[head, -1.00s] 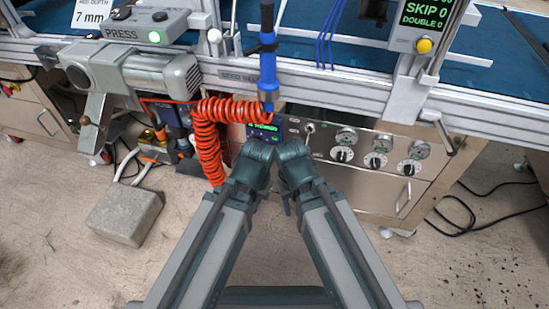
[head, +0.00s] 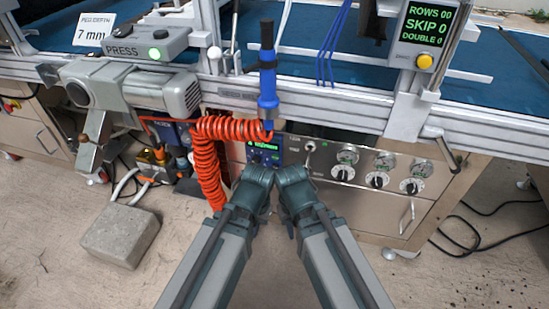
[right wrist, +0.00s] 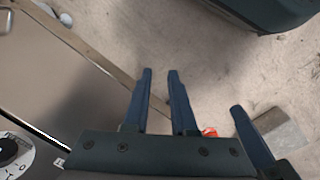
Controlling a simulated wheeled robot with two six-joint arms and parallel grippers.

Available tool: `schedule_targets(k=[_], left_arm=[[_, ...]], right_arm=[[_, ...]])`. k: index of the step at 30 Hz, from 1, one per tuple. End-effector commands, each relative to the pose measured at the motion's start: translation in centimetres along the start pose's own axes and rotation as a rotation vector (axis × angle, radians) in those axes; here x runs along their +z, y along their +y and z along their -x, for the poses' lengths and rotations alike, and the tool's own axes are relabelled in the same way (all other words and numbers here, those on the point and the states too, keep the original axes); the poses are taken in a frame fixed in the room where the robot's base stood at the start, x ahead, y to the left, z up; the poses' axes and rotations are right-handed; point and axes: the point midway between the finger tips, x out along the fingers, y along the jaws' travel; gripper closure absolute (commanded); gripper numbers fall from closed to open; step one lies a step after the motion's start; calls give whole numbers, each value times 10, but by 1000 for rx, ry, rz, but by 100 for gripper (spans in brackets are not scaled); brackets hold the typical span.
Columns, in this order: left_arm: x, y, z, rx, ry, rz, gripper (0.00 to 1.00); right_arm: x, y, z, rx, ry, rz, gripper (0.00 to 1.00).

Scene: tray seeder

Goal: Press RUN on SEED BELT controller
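A small blue controller with a green-lit display (head: 264,150) sits at the left end of the steel control panel, under the belt rail. Its lettering is too small to read, and my left arm's end hides its lower part. My left gripper (head: 254,178) is just below it; its fingers cannot be made out. Another dark finger shows at the right, possibly my left gripper's.
An orange coiled hose (head: 207,160) hangs close left of the controller, below a blue hand tool (head: 267,85). Several knobs (head: 377,180) line the steel panel to the right. A grey block (head: 120,235) lies on the floor at left. Cables lie at right.

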Motion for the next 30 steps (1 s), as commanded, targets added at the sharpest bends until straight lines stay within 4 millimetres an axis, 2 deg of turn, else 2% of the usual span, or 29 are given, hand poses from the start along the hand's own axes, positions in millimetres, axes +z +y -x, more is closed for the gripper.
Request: schedule_targets(k=[1, 3, 4, 30], left_arm=[[0, 0, 0, 0, 0, 0, 100], [0, 0, 0, 0, 0, 0, 100], [0, 0, 0, 0, 0, 0, 100], [0, 0, 0, 0, 0, 0, 100]], right_arm=[[0, 0, 0, 0, 0, 0, 86], [0, 0, 0, 0, 0, 0, 99], [0, 0, 0, 0, 0, 0, 100], [0, 0, 0, 0, 0, 0, 100]])
